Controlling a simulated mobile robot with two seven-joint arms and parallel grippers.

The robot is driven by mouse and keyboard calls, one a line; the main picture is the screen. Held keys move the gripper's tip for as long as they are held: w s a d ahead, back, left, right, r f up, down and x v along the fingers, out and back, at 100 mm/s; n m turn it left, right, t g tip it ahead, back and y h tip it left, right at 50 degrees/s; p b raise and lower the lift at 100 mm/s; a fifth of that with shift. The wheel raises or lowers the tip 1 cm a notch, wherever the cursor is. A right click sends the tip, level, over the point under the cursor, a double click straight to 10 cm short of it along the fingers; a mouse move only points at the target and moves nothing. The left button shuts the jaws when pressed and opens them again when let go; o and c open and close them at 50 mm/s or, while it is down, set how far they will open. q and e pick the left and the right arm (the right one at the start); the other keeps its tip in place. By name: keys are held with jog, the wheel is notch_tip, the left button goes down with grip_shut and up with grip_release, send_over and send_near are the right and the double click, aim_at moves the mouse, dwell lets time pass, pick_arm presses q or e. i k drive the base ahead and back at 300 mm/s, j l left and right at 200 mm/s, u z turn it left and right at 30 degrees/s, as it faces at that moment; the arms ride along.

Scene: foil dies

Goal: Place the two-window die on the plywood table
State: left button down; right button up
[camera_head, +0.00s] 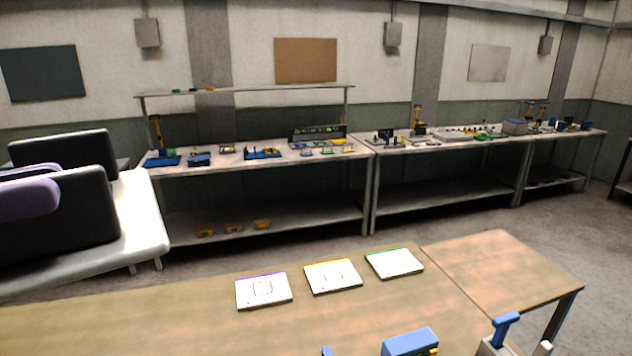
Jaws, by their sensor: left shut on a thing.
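Three flat white dies lie apart on the brown table in front: one with a purple edge and a square outline (263,290), one with a yellow edge and small markings (333,275), one with a green edge (394,263). I cannot tell for sure which die has two windows. A lighter wooden table (510,265), perhaps the plywood one, adjoins at right and is bare. My right gripper is not seen.
The brown table (130,325) is clear to the left of the dies. A blue device (410,342) and a blue-handled tool (505,328) stand at its near right. Cluttered workbenches (280,163) line the back wall, beyond open floor.

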aim_at(492, 278)
jog(key=i+l+z, duration=0.3)
jog(key=l+z, duration=0.15)
jog(key=i+l+z, duration=0.6)
jog(key=z, duration=0.25)
jog(key=i+z, duration=0.45)
jog(key=i+l+u, duration=0.25)
jog(key=i+u, duration=0.2)
jog(key=i, duration=0.4)
jog(key=i+l+u, duration=0.45)
jog(key=i, duration=0.35)
jog(key=i+l+u, duration=0.45)
jog(key=i+l, duration=0.25)
jog(key=l, duration=0.2)
